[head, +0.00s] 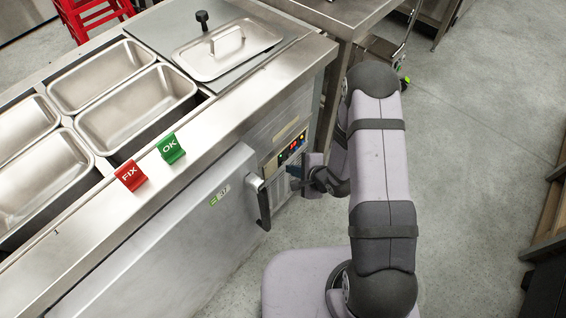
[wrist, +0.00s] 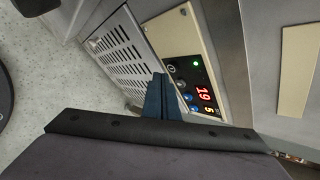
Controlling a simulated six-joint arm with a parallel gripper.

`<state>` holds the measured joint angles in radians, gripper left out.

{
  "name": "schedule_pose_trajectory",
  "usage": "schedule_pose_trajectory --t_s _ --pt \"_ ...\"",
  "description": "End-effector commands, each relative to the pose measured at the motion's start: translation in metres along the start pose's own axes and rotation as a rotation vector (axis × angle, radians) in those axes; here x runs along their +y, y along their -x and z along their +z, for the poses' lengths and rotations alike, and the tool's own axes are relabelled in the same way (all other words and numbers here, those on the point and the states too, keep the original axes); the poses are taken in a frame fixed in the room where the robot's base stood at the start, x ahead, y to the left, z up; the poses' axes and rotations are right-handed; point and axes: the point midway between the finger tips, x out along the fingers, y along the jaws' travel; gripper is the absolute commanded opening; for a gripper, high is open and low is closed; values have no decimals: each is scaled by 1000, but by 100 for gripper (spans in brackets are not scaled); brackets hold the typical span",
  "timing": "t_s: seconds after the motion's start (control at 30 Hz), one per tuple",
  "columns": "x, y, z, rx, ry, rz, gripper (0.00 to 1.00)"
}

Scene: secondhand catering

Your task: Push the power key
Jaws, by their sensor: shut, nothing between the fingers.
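The control panel (head: 288,150) is on the front of the steel counter in the head view. In the wrist view the panel (wrist: 183,62) has a dark face with red and yellow digits, a green light and several small round keys. A small round key with a pale mark, seemingly the power key (wrist: 171,69), is at the panel's edge near the green light. My gripper (wrist: 160,78) is shut and empty, its blue fingertips just beside that key. Contact cannot be told. In the head view my gripper (head: 299,174) is close to the panel, partly hidden by my arm.
A vent grille (wrist: 120,52) is beside the panel. A door with a dark handle (head: 262,203) is left of my gripper. Red FIX (head: 130,176) and green OK (head: 171,149) tags stand on the counter edge by steel pans (head: 137,108).

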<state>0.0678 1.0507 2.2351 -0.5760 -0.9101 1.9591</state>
Motion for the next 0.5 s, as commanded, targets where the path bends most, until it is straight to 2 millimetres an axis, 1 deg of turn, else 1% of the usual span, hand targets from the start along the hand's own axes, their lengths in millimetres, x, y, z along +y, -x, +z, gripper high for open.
schedule_pose_trajectory --t_s 0.5 --pt "21 29 -22 3 -3 1 0"
